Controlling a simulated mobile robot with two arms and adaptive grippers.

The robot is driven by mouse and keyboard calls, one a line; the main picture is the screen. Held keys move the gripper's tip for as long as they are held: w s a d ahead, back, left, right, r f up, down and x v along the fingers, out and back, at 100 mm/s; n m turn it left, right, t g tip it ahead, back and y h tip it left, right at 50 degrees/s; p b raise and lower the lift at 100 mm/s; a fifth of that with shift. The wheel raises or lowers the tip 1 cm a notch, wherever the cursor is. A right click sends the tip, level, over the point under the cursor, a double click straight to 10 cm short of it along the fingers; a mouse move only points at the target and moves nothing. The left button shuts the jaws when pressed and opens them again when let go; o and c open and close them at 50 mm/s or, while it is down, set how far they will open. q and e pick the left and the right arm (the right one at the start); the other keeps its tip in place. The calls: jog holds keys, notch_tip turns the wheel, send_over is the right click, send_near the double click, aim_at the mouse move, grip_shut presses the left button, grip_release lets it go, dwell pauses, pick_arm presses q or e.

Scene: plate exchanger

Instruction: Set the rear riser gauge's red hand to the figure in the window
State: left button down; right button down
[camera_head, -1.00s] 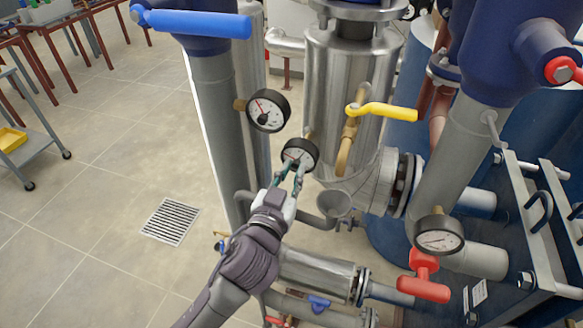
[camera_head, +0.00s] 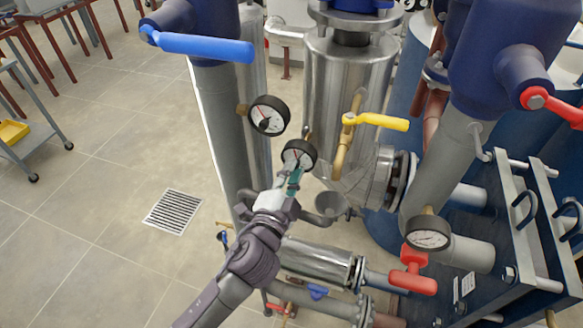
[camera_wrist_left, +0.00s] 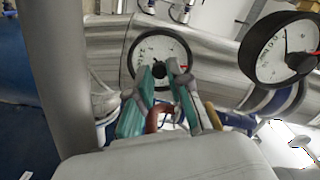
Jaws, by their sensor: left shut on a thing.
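A round gauge (camera_head: 299,155) with a black rim and white face sits beside the grey riser pipe, and my left gripper (camera_head: 294,176) is at its face. The gauge also shows in the left wrist view (camera_wrist_left: 158,52), with a red mark at the right of its dial. The left fingertips (camera_wrist_left: 167,70) are closed at the dial's middle, on the gauge's centre knob, which they mostly hide. A second gauge (camera_head: 268,115) hangs above and left, with a red hand and black knob. I cannot read a figure in any window. My right gripper is not in view.
A yellow lever (camera_head: 378,122) is right of the gauges, and a blue lever (camera_head: 205,47) is above them. A funnel (camera_head: 333,204) is just below right. A third gauge (camera_head: 428,233) and a red lever (camera_head: 412,281) are farther right. Open floor lies to the left.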

pick_arm(q)
jog(key=shift+r+m+p, duration=0.15)
jog(key=shift+m+p, duration=1.25)
jog(key=shift+m, duration=2.4)
jog(key=c, duration=1.1)
grip_release()
